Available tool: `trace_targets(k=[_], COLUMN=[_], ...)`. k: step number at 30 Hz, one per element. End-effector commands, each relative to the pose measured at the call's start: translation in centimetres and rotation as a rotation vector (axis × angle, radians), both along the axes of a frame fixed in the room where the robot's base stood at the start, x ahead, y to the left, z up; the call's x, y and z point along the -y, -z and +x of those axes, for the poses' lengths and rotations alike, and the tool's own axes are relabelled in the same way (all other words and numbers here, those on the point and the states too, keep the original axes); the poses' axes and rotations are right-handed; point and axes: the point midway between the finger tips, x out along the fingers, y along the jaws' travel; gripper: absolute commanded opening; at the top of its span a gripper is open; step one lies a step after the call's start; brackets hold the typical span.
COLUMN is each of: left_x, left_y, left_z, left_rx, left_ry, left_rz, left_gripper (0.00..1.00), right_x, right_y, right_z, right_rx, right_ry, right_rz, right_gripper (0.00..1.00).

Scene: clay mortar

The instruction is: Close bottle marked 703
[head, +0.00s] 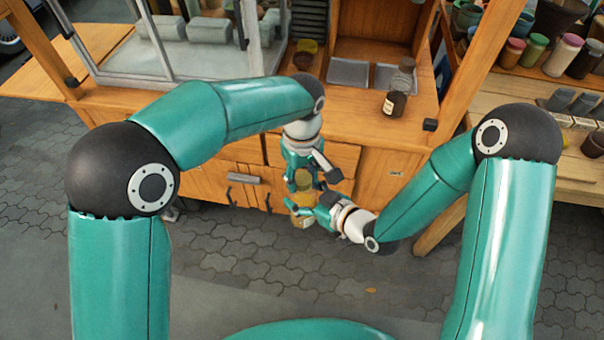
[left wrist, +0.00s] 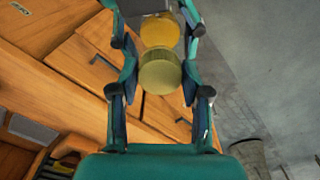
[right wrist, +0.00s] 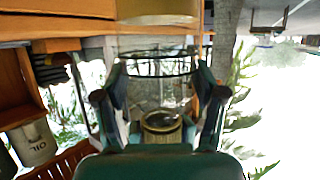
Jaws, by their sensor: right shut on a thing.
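A glass bottle (head: 302,218) with yellowish contents is in my right gripper (head: 312,212), in front of the drawers. Its clear wall shows between the fingers of the right gripper (right wrist: 160,95) in the right wrist view. An olive-yellow lid (left wrist: 160,72) is between the finger pads of my left gripper (left wrist: 158,70), which are shut on it. The lid is above the bottle in the head view (head: 303,180). The amber bottle mouth (left wrist: 160,30) lies beyond it in the left wrist view, apparently apart. I cannot read the number on the bottle.
A dark labelled bottle (head: 394,103) stands on the wooden counter (head: 350,125) beside grey trays (head: 348,72). A small bowl (head: 305,52) is behind. Shelves with jars (head: 560,55) stand at the right. The paved floor (head: 330,262) is clear below the grippers.

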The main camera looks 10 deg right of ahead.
Motion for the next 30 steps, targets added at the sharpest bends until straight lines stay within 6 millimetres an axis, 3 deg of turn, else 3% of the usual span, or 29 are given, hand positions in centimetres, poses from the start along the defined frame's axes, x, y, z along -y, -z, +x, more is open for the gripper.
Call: trace_targets(k=[1,5,11,14,30], left_x=[0.02,0.03,0.03,0.03,0.01], left_y=[-0.03,-0.04,-0.04,-0.03,0.06], left_z=[0.01,0.01,0.01,0.03,0.09], left_rx=[0.0,0.0,0.001,0.001,0.005], left_ry=[0.0,0.0,0.093,0.259,1.491], left_rz=[-0.001,-0.001,-0.001,-0.002,-0.005], left_gripper=[0.26,0.04,0.04,0.04,0.04], right_x=[-0.01,-0.02,-0.02,-0.02,-0.02], right_y=[-0.06,-0.07,-0.06,-0.06,-0.06], right_z=[0.03,0.02,0.02,0.01,0.0], right_rx=[0.002,0.002,0.002,0.002,0.002], right_ry=[0.0,0.0,0.0,0.0,0.0], right_rz=[0.001,0.001,0.001,0.001,0.001], right_gripper=[0.0,0.0,0.0,0.0,0.0])
